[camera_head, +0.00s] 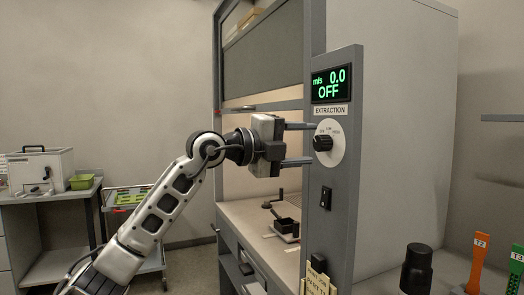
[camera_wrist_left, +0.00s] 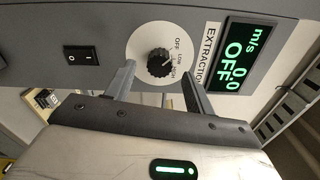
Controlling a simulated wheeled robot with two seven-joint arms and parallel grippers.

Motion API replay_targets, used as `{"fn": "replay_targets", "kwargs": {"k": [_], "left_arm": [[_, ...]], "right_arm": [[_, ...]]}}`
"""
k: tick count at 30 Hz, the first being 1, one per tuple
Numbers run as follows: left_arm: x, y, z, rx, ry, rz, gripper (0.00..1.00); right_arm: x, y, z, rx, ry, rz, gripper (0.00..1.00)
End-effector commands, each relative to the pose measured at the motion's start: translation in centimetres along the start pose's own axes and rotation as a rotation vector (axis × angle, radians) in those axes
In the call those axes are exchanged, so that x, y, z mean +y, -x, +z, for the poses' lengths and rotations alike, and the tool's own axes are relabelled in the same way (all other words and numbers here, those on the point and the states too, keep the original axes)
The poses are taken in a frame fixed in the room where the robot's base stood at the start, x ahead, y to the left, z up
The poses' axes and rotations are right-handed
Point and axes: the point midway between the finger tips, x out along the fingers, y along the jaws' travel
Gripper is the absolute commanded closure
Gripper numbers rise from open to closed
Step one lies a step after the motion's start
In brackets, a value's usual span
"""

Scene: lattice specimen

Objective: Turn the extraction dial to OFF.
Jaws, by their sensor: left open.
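The extraction dial is a black knob (camera_head: 323,143) on a round white plate, on the grey front post of the fume hood. It also shows in the wrist view (camera_wrist_left: 160,63), with the marks OFF, LOW and HIGH around it. I cannot tell exactly which mark the knob points to. The display (camera_head: 331,84) above reads 0.0 m/s and OFF in green. My left gripper (camera_head: 312,144) is open at the dial, one finger above and one below the knob in the head view. I cannot tell whether the fingers touch it. My right gripper is out of view.
A black rocker switch (camera_head: 325,197) sits below the dial. The fume hood sash (camera_head: 262,57) is raised over a worktop with a small black item (camera_head: 286,227). Orange (camera_head: 478,262) and green (camera_head: 516,270) tagged pieces stand at lower right. A side table (camera_head: 50,197) is at left.

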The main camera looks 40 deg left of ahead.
Motion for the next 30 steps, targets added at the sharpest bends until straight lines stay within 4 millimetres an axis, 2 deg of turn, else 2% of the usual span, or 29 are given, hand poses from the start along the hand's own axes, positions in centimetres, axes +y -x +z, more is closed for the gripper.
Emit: {"fn": "replay_targets", "kwargs": {"k": [1,9,15,21,30], "left_arm": [[0.7,1.2,-0.1,-0.003,-0.005,0.003,0.46],[1.0,7.7,-0.1,-0.004,-0.002,0.002,0.46],[0.6,11.6,-0.1,-0.001,0.0,-0.001,0.46],[0.2,13.4,-0.1,0.0,0.001,0.0,0.46],[0.0,13.7,0.0,0.0,0.001,-0.001,0.46]], "right_arm": [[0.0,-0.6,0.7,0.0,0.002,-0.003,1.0],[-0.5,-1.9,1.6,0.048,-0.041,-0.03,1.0],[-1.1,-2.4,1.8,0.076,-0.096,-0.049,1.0],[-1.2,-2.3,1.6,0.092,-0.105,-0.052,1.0],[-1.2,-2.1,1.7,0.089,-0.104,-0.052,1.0]]}}
